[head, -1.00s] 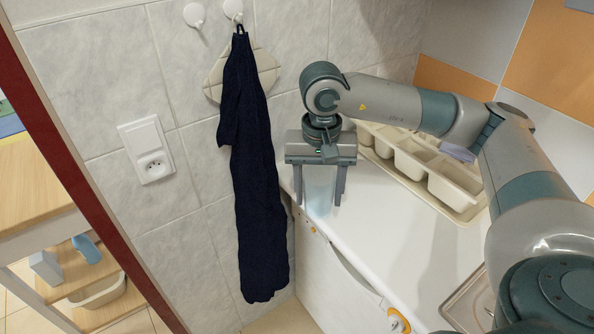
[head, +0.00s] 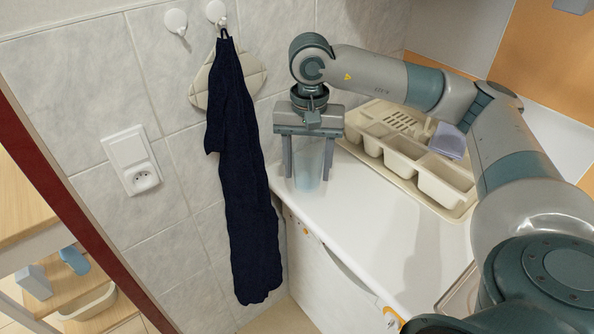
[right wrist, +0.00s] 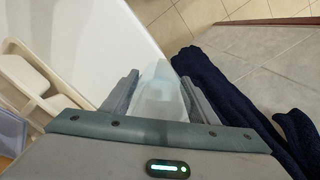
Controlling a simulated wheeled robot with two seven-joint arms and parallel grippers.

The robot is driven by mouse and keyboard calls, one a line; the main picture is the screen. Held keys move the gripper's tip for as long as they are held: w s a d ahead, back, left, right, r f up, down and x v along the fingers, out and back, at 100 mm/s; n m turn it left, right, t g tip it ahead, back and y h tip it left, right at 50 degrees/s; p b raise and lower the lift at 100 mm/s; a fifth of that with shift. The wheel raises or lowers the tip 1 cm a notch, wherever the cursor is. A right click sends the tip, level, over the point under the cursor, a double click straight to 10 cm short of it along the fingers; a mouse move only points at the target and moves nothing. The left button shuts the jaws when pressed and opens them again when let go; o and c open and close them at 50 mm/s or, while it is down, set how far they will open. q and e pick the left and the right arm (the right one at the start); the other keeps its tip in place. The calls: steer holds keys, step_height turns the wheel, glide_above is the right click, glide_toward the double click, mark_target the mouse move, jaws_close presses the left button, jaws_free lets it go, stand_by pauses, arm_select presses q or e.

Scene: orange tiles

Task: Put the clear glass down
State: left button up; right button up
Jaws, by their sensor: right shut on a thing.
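The clear glass (head: 309,168) is a pale, see-through bluish tumbler, upright between the fingers of my right gripper (head: 308,177). The gripper points down and is shut on it, one finger on each side. The glass is over the white counter (head: 380,235), near its corner by the tiled wall. I cannot tell whether its base touches the counter. In the right wrist view the glass (right wrist: 158,92) shows faintly between the two grey fingers (right wrist: 158,95). My left gripper is not in view.
A cream compartment tray (head: 415,175) lies on the counter to the right of the gripper, with a lilac object (head: 448,140) at its far side. A dark blue towel (head: 243,180) hangs left of the counter corner. The counter's front middle is clear.

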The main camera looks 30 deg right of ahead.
steer(key=w+d+f+p, duration=0.1)
steer(key=w, duration=0.1)
steer(key=w+d+f+p, duration=0.1)
steer(key=w+f, duration=0.1)
steer(key=w, duration=0.1)
steer(key=w+f+p, duration=0.1)
steer(key=w+f, duration=0.1)
steer(key=w, duration=0.1)
steer(key=shift+d, duration=0.4)
steer(key=shift+w+f, duration=0.2)
steer(key=shift+w, duration=0.05)
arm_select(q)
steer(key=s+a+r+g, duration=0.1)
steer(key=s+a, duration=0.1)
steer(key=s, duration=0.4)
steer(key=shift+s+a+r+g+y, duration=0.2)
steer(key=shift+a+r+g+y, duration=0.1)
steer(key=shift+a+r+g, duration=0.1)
arm_select(e)
steer(key=shift+s+f+p, duration=0.1)
steer(key=shift+f+p, duration=0.45)
steer(key=shift+f, duration=0.05)
step_height(320, 180, down, 2)
steer(key=shift+p, duration=0.5)
steer(key=shift+d+f, duration=0.1)
steer(key=shift+f, duration=0.3)
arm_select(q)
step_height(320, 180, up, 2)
